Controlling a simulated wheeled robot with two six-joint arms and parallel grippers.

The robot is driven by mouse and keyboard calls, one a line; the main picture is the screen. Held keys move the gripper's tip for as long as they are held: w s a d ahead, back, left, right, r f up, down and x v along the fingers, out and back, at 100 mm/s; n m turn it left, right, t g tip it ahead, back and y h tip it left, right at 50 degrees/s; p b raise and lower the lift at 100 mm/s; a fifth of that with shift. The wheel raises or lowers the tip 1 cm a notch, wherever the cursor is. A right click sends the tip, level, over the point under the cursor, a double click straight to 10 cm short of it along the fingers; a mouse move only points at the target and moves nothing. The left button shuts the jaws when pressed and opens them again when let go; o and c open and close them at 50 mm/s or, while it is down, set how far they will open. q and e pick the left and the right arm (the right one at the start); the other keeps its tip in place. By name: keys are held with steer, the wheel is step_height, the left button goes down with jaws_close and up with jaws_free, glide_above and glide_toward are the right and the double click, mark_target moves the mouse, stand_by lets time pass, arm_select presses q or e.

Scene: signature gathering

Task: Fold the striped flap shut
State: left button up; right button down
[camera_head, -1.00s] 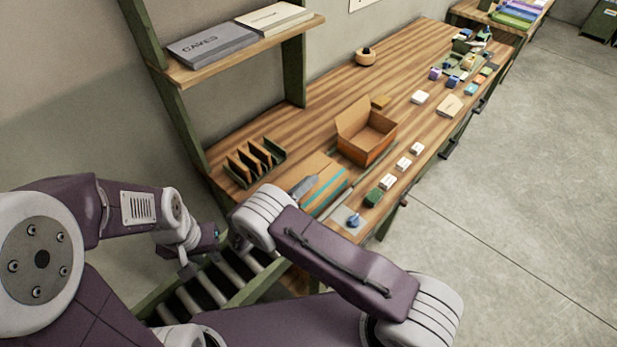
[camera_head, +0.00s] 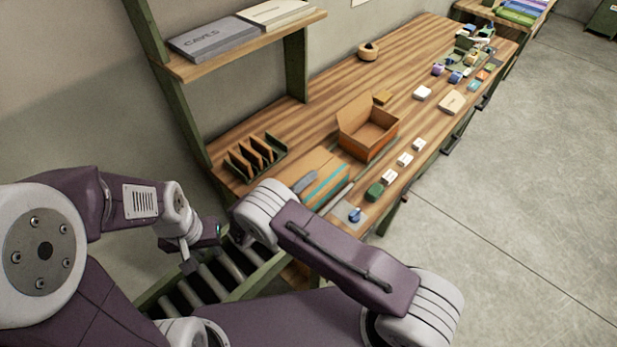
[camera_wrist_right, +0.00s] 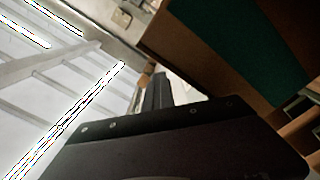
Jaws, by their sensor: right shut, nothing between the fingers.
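A cardboard box with a teal stripe (camera_head: 328,184) sits at the near end of the wooden bench, partly hidden by my right arm. In the right wrist view a brown panel with a wide dark green band (camera_wrist_right: 245,45) fills the upper right; it looks like the striped surface, seen close up. My right gripper (camera_wrist_right: 158,90) is shut and empty beside that panel; I cannot tell whether it touches. In the head view a grey part of it (camera_head: 304,182) shows by the box's left side. My left gripper (camera_head: 188,262) hangs left of the bench, its jaws unclear.
An open orange box (camera_head: 368,138) stands behind the striped box. A slotted rack (camera_head: 255,160) is to the left. Small white boxes (camera_head: 405,160), a green item (camera_head: 374,192) and a blue-topped stamp (camera_head: 355,214) line the front edge. A roller rack (camera_head: 225,270) lies below my left gripper.

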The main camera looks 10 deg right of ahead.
steer(key=c, duration=2.2)
jaws_free()
steer(key=c, duration=1.6)
jaws_free()
steer(key=shift+c, duration=0.2)
